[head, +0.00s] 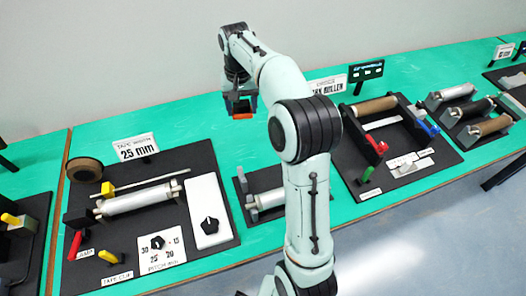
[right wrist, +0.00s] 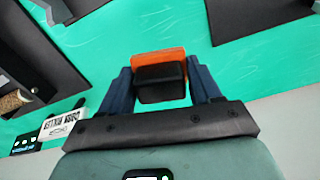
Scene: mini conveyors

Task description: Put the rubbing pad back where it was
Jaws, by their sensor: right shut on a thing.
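The rubbing pad, an orange block with a black grip, is held by my right gripper. Its orange part (head: 242,116) shows just below the fingers in the head view. In the right wrist view the pad (right wrist: 158,56) sits between the two dark fingers, orange face outward. My right gripper (right wrist: 160,85) is shut on the black grip. In the head view this gripper (head: 240,103) hangs over the back part of the green table, behind the small middle board (head: 240,185). The pad appears raised above the tabletop. My left gripper is not in view.
The left board (head: 190,155) carries a metal roller, tape roll, levers and a white knob box (head: 208,212). The right board (head: 440,165) carries a brown roller (head: 374,108) and coloured levers. Signs stand behind the boards. Green tabletop (head: 190,115) is clear near the back.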

